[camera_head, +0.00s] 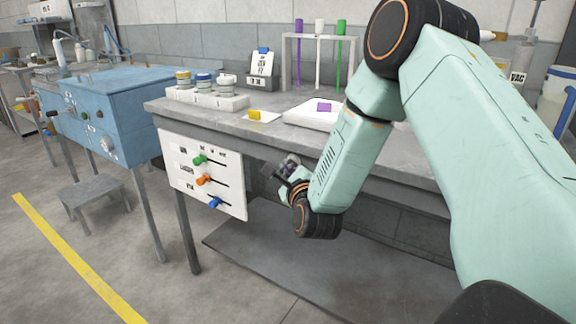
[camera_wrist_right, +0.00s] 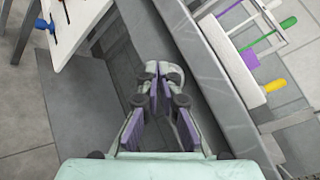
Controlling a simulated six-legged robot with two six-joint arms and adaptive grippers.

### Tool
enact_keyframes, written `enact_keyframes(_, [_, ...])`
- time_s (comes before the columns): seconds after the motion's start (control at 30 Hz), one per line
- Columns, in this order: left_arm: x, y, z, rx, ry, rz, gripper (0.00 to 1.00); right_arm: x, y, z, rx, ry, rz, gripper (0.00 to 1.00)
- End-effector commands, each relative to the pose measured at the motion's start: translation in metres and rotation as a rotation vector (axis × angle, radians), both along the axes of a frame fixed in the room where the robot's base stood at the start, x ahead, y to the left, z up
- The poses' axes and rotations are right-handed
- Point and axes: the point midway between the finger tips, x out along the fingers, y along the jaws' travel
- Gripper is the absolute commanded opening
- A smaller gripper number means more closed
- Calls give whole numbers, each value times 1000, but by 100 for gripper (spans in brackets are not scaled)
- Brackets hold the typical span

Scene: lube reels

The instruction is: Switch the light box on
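A white control panel (camera_head: 207,192) hangs on the front of the grey workbench. It has three slots with knobs: green (camera_head: 200,160) on top, orange (camera_head: 203,180) in the middle and blue (camera_head: 215,203) below. Each knob sits left on its slot; the labels are too small to read. The blue knob also shows in the right wrist view (camera_wrist_right: 41,24). A flat white box (camera_head: 312,118) with a purple piece on it, possibly the light box, lies on the bench. My right gripper (camera_head: 274,167) is right of the panel, apart from it. Its fingertips (camera_wrist_right: 158,70) are together and empty. My left gripper is out of view.
The grey workbench (camera_head: 270,125) holds jars on a white rack (camera_head: 207,98), a yellow piece (camera_head: 254,115) and a stand with coloured rods (camera_head: 318,60). A blue cabinet (camera_head: 110,105) stands left, with a low stool (camera_head: 93,194) before it. Floor in front of the panel is clear.

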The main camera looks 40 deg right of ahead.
Motion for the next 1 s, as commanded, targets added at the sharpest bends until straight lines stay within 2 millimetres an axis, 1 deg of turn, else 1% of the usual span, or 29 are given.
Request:
enact_keyframes(0.03, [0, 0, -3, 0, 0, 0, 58, 1, -3, 1, 0, -8, -12, 0])
enact_keyframes(0.27, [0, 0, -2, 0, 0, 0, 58, 1, -3, 1, 1, -6, -11, 0])
enact_keyframes(0.33, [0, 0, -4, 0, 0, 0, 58, 0, 0, 0, 1, -5, -9, 0])
enact_keyframes(0.83, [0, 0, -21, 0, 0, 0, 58, -16, 43, -2, -1, 0, 1, 0])
enact_keyframes(1.0, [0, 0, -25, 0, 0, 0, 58, -21, 53, -2, -1, 0, -1, 0])
